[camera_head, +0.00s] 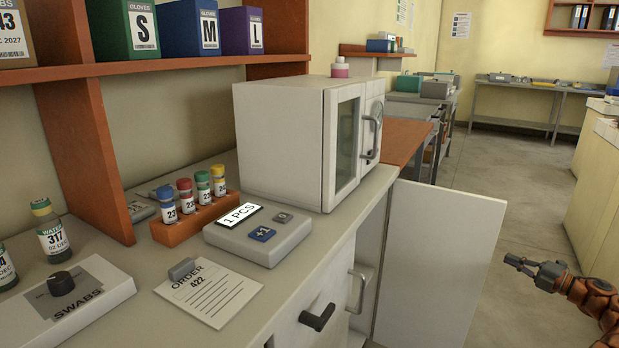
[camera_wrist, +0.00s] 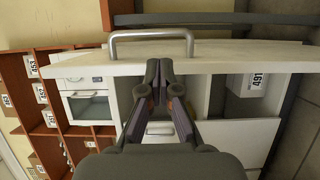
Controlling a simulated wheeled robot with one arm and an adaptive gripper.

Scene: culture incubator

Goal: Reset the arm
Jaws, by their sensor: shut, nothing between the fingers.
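My gripper (camera_head: 521,263) hangs in free air at the right of the head view, over the floor and to the right of an open white cabinet door (camera_head: 432,270). Its fingers are shut and hold nothing. In the wrist view my gripper (camera_wrist: 159,66) points at the white furniture, its closed fingertips in front of a pale edge just below a metal handle (camera_wrist: 150,34). I cannot tell from this view whether the fingertips touch that edge.
The white incubator (camera_head: 290,140) stands on the counter with its glass door shut. A counter unit (camera_head: 258,238) reading "1 PCS", a rack (camera_head: 195,218) of colour-capped vials and an order sheet (camera_head: 210,292) lie nearby. Floor (camera_head: 500,205) behind the door is clear.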

